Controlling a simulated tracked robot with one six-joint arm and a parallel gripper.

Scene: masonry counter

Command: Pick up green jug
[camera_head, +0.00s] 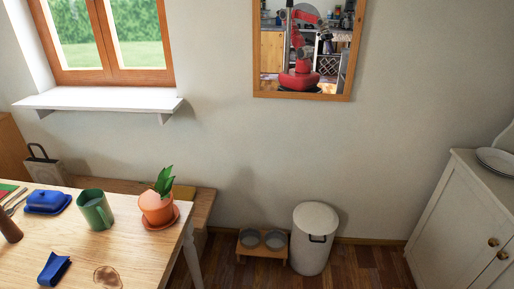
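A green jug (94,209) stands upright on the wooden table (140,258) at the lower left. It has a handle on its right side and its open top faces up. It stands between a blue lidded dish and a potted plant, apart from both. My gripper is not directly in view. A red robot arm shows in the wall mirror (302,45), but its gripper is too small to make out.
On the table, a blue butter dish (47,201) is left of the jug, a potted plant (157,207) on a saucer is right, and a blue object (54,269) is in front. A bench runs behind. A white bin (313,238) and bowl stand (262,245) are by the wall.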

